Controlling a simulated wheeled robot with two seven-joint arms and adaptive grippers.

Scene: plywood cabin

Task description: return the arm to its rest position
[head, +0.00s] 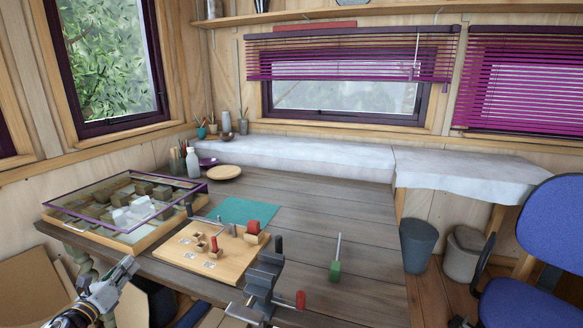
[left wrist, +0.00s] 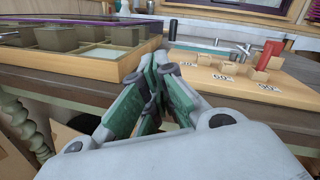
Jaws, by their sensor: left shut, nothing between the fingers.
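My left gripper (head: 127,266) is at the lower left in the head view, in front of the table's front edge. It is empty and its fingers are together. In the left wrist view its green-padded fingers (left wrist: 155,75) meet at the tips, pointing toward the gap between the glass-topped case (left wrist: 90,62) and the wooden board (left wrist: 235,75). The fingers appear apart from both. My right gripper is in neither view.
The glass-lidded case (head: 68,224) and the board with small blocks (head: 185,262) lie on the dark table (head: 320,215) near my left arm. A grey vise (head: 262,280) sits at the front edge. A blue chair (head: 553,225) is far right.

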